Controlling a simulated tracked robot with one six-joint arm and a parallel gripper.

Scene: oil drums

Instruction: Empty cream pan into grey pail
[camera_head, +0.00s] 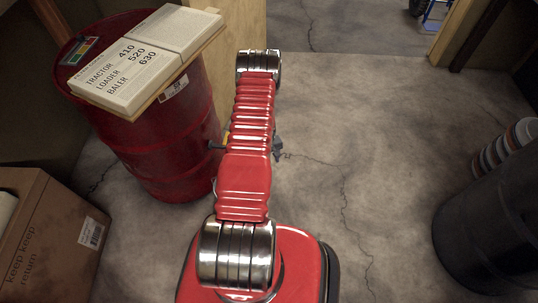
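I cannot make out a cream pan or a grey pail in this view. My red arm rises from the bottom centre and reaches forward over the floor. Small dark parts stick out on both sides behind its middle link; they may belong to my gripper (279,147), but the arm hides most of it. I cannot see its fingers clearly or whether it holds anything.
A red drum (165,155) stands left of my arm, with an open lettered book or board (130,80) on top. A cardboard box (50,245) is at lower left. A dark drum (490,235) and striped cylindrical thing (503,148) are at right. Cracked floor between is clear.

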